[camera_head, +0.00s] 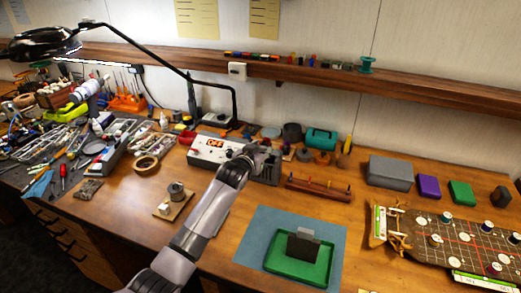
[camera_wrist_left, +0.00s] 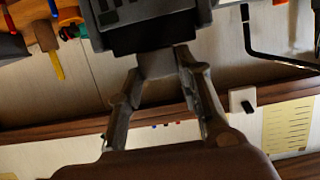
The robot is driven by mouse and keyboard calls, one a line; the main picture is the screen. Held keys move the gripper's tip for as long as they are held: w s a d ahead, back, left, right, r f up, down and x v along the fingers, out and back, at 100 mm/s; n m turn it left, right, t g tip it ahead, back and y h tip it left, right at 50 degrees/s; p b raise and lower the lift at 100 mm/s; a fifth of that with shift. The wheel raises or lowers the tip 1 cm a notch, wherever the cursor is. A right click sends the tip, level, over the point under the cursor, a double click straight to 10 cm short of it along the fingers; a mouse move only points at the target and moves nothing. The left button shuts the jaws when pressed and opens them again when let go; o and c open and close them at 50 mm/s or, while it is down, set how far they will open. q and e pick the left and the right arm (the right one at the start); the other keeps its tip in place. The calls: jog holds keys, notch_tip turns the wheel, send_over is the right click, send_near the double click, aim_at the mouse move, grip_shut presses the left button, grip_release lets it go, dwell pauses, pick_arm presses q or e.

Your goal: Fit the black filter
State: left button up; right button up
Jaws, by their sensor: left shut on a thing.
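In the left wrist view the fingers (camera_wrist_left: 160,75) are closed in on a grey part under a dark block (camera_wrist_left: 140,38). Whether this block is the black filter, and whether it touches the box, I cannot tell. My right gripper is not in view.
A wooden rack (camera_head: 318,193) with small pegs stands behind the mat. A lamp arm (camera_head: 180,72) reaches over the left of the bench. Several boxes, including a purple one (camera_head: 428,187), and a long patterned board (camera_head: 450,238) are at right. Tools crowd the left.

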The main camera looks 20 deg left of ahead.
pick_arm(q)
jog(key=shift+f+b, duration=0.35)
jog(key=shift+f, duration=0.35)
jog(key=o, duration=0.9)
jog(key=v, duration=1.2)
jog(key=shift+d, duration=0.1)
